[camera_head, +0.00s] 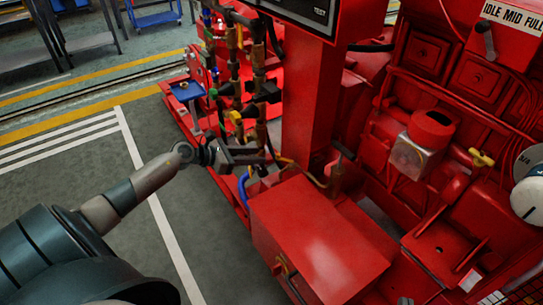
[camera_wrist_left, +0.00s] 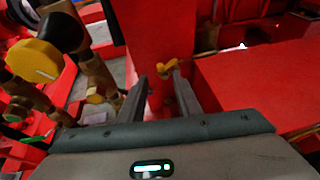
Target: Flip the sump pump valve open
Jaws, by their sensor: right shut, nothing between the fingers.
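My left gripper (camera_head: 262,155) reaches in from the left, beside the pipework and left of the red column. In the left wrist view its two fingers (camera_wrist_left: 160,92) are apart, with nothing held between them. A small yellow handle (camera_wrist_left: 167,68) shows beyond the fingertips, in front of the red column; I cannot tell the gap. A larger yellow-faced knob (camera_wrist_left: 35,60) on a brass pipe is at the left. In the head view, yellow handles (camera_head: 235,116) sit on the vertical pipes above my gripper. No label shows which is the sump pump valve. My right gripper is out of view.
A red box (camera_head: 320,235) stands low, right of my left gripper, and a red column (camera_head: 310,100) rises behind it. The red engine (camera_head: 430,130) with another yellow handle (camera_head: 482,158) fills the right. Open grey floor (camera_head: 60,165) lies left.

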